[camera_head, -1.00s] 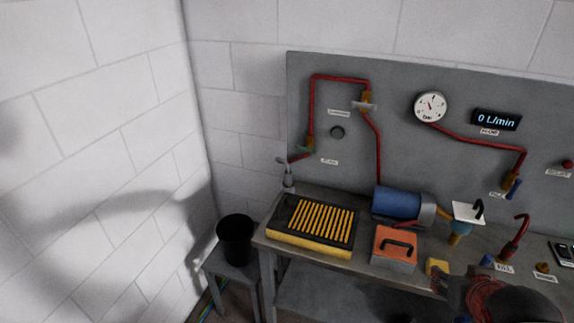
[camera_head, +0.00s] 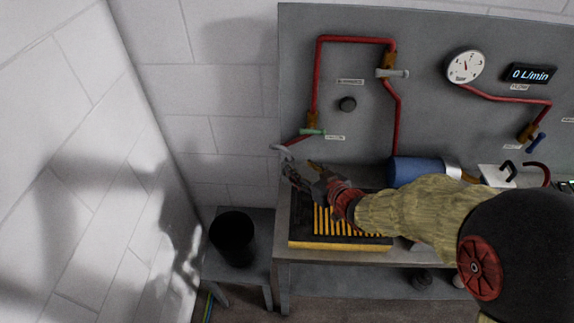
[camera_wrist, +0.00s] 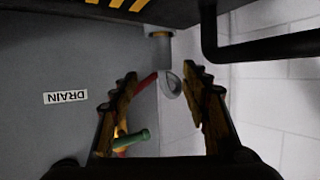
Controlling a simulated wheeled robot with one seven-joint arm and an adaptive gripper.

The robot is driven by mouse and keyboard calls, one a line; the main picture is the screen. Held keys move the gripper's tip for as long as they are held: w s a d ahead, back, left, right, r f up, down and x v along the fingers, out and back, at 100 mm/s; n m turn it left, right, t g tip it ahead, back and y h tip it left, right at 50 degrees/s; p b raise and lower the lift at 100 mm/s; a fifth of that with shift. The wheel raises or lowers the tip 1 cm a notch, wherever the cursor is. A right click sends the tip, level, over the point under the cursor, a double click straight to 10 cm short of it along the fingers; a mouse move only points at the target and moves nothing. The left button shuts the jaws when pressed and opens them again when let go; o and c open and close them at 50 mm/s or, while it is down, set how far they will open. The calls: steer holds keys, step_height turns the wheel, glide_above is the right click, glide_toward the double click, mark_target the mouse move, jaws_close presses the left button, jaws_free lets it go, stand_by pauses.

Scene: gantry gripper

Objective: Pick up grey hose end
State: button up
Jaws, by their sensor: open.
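The grey hose end (camera_head: 282,150) shows at the left end of the bench, by the panel's lower left corner, partly hidden by my gripper. In the wrist view, which is upside down, its round grey tip (camera_wrist: 172,86) shows between my fingers, with a grey cylinder (camera_wrist: 159,48) by the bench edge. My gripper (camera_head: 299,169) is open over the bench's left end, with the hose end just beyond the fingers. It also shows in the wrist view (camera_wrist: 160,100), one finger on each side of the hose end. Nothing is held, and I cannot tell whether a finger touches it.
The green-handled drain valve (camera_head: 312,131) is close above the gripper on the grey panel (camera_head: 450,120). A yellow-and-black slatted tray (camera_head: 335,243) lies under my arm. A black bucket (camera_head: 233,238) stands on a low stool to the left. A blue cylinder (camera_head: 415,170) lies farther right.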

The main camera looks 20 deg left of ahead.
mark_target(292, 165)
steer(key=b+x, duration=0.1)
steer(key=x, duration=0.2)
steer(key=b+x, duration=0.1)
steer(key=x, duration=0.1)
steer(key=shift+a+f, duration=0.3)
steer(key=shift+f, duration=0.15)
steer(key=shift+r, duration=0.1)
steer(key=shift+c, duration=1.4)
jaws_close()
